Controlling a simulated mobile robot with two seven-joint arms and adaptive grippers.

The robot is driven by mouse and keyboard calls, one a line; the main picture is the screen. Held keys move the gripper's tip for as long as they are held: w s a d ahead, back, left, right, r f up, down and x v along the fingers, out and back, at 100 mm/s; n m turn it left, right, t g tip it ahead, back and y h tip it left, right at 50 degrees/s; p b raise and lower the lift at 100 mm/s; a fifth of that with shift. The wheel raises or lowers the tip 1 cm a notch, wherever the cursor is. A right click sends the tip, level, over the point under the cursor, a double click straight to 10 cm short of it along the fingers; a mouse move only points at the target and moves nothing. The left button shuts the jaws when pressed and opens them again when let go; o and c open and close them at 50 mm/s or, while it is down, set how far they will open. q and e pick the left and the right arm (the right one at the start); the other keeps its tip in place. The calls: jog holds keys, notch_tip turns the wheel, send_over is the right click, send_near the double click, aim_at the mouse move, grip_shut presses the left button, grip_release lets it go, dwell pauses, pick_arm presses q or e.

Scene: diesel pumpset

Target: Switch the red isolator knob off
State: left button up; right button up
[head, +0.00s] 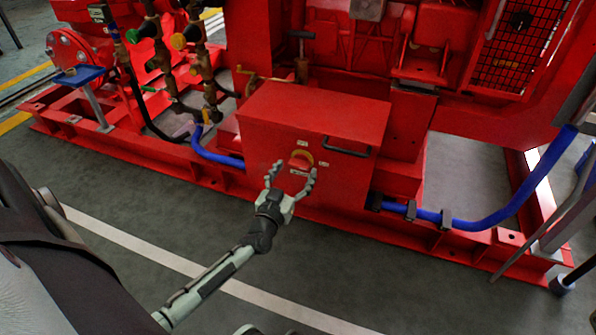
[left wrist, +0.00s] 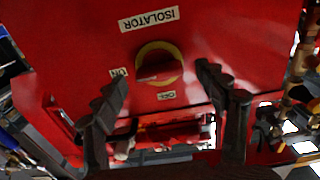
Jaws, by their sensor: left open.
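The red isolator knob (head: 301,160) sits on a yellow ring on the front of a red box (head: 300,115). In the left wrist view the knob (left wrist: 158,68) lies below the ISOLATOR label (left wrist: 149,19). Its bar lies roughly crosswise, in line with the ON label (left wrist: 119,72); the OFF label (left wrist: 166,95) is below it. My left gripper (head: 292,176) is open and empty in front of the box. In the left wrist view its fingers (left wrist: 160,80) stand on either side of the knob, apart from it. My right gripper is not in view.
A dark handle (head: 346,147) is on the box, right of the knob. Blue hoses (head: 490,218) run along the red base frame on both sides. Brass valves and pipes (head: 188,60) stand left of the box. The grey floor in front is clear.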

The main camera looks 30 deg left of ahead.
pick_arm(q)
jog(key=shift+x, duration=0.85)
jog(key=c, duration=1.1)
jog(key=shift+c, duration=0.2)
